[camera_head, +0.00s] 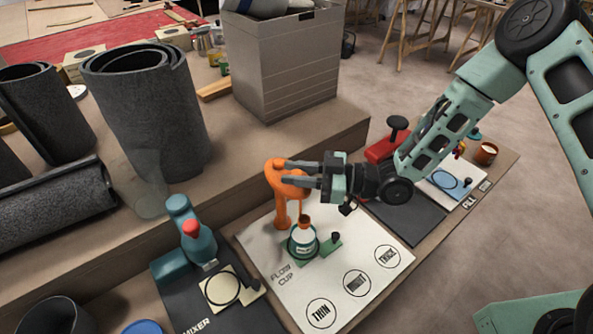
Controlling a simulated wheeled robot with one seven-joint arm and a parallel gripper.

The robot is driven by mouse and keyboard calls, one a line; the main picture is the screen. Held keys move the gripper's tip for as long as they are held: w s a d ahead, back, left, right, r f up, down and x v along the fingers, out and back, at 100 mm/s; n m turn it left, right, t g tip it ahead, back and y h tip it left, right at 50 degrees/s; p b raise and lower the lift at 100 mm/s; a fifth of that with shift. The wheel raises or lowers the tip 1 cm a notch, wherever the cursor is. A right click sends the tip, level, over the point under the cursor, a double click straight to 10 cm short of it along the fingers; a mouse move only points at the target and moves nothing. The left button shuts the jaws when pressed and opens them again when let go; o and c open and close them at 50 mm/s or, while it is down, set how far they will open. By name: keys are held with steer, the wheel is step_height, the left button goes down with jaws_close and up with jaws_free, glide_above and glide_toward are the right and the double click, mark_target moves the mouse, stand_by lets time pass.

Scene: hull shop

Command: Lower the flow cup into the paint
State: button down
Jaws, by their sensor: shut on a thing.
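My gripper (283,173) reaches in from the right, level, over the white flow cup board (267,250). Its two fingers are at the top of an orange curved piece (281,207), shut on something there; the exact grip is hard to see. A small copper-brown cup (305,221), likely the flow cup, shows below the fingers, with a thin upright line above it. Whether the cup touches the pot or the paint is unclear.
A teal mixer (195,238) stands left on a dark mat. A grey crate (285,65) and dark rolls (150,110) stand behind. The board's front, with circles marked THIN, RIGHT and THICK, is clear. A fill station (445,183) lies right.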

step_height(320, 180, down, 10)
steer(key=b, duration=0.6)
steer(key=shift+r+b, duration=0.25)
steer(key=shift+b, duration=0.05)
steer(key=shift+d, duration=0.1)
steer(key=c, duration=1.2)
jaws_free()
steer(key=shift+d+r, duration=0.1)
steer(key=s+d, duration=0.1)
steer(key=d, duration=0.4)
steer(key=s+d+b, duration=0.1)
steer(key=d, duration=0.5)
steer(key=s+d, duration=0.1)
steer(key=d, duration=0.5)
steer(key=shift+s, duration=0.15)
steer(key=shift+a, duration=0.1)
